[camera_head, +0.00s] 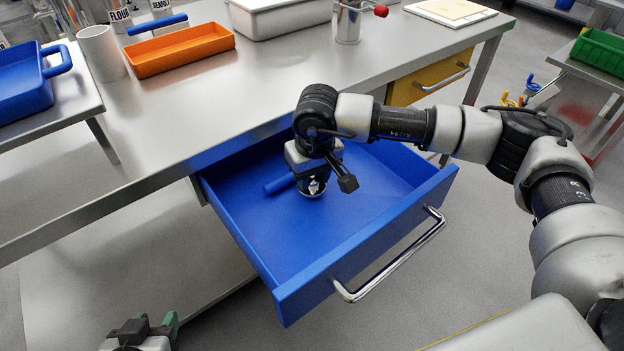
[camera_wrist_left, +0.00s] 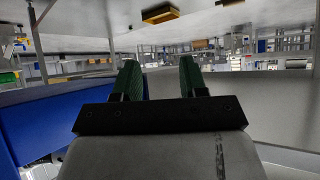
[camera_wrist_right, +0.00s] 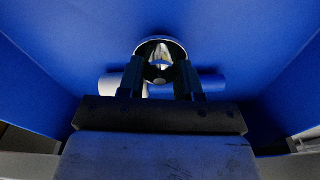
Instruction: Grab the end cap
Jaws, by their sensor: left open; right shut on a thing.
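The blue drawer (camera_head: 370,185) is pulled out, and my right gripper (camera_head: 316,187) reaches down into it. A round, shiny metal piece, seemingly the end cap (camera_wrist_right: 160,46), lies at the fingertips of my right gripper (camera_wrist_right: 160,72) in the right wrist view. The fingers are shut on it; their tips hide part of it. A blue cylinder (camera_head: 279,184) lies beside the gripper on the drawer floor. My left gripper (camera_head: 150,328) is open and empty, low at the left, outside the drawer; its green fingers stand apart in the left wrist view (camera_wrist_left: 160,80).
The steel worktop (camera_head: 220,100) overhangs the drawer's back. On it stand an orange tray (camera_head: 180,50), a white mug (camera_head: 101,52) and a white container (camera_head: 280,18). The drawer front with its metal handle (camera_head: 390,262) faces me. The drawer floor right of my gripper is bare.

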